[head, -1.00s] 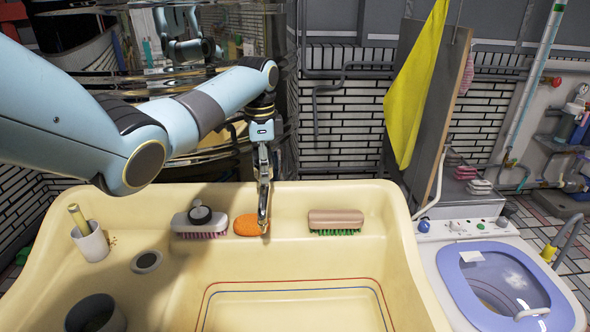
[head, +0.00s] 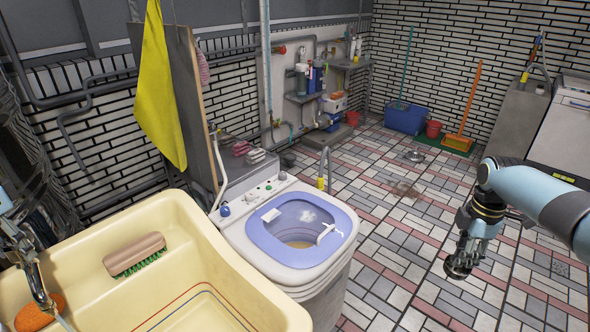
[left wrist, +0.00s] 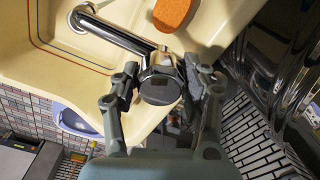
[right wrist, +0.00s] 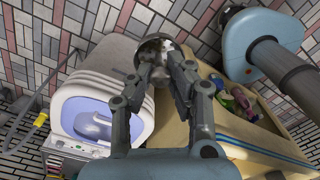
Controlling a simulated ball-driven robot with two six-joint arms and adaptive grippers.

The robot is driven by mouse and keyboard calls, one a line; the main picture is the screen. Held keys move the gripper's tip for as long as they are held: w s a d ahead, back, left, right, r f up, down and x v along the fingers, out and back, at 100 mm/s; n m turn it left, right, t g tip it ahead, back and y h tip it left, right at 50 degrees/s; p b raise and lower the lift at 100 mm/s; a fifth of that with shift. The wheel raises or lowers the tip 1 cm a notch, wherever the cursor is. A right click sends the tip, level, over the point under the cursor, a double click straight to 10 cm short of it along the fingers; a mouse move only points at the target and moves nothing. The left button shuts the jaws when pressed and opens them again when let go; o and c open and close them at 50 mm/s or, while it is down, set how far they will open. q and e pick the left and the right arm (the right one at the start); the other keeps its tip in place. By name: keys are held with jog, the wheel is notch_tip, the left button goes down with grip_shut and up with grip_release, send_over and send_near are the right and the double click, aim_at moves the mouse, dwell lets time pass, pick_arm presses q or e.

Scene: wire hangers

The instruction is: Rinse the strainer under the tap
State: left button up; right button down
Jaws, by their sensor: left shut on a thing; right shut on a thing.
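The metal tap (left wrist: 120,35) stands at the beige sink's edge in the left wrist view, its spout reaching over the basin. My left gripper (left wrist: 160,80) is shut on the tap's round metal knob (left wrist: 160,92). In the head view this gripper (head: 22,245) is at the left edge, partly cut off. A faint pale streak shows near the spout; I cannot tell whether it is water. My right gripper (right wrist: 158,78) is shut on the round metal strainer (right wrist: 157,48). In the head view the right gripper (head: 464,252) hangs over the tiled floor, right of the washer, apart from the sink.
The sink (head: 190,235) holds a green-bristled brush (head: 135,255) and an orange sponge (head: 38,313) on its ledge. A washer with a blue-rimmed opening (head: 290,232) stands between the sink and my right arm. A yellow cloth (head: 160,100) hangs behind. The floor at right is open.

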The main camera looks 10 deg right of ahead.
pick_arm(q)
jog(key=o, duration=0.9)
jog(key=shift+o, duration=0.2)
jog(key=shift+r, duration=0.1)
pick_arm(e)
jog(key=shift+r, duration=0.15)
notch_tip(320, 180, up, 7)
jog(key=p, duration=0.7)
pick_arm(q)
notch_tip(320, 180, up, 19)
pick_arm(e)
jog(key=shift+f, duration=0.2)
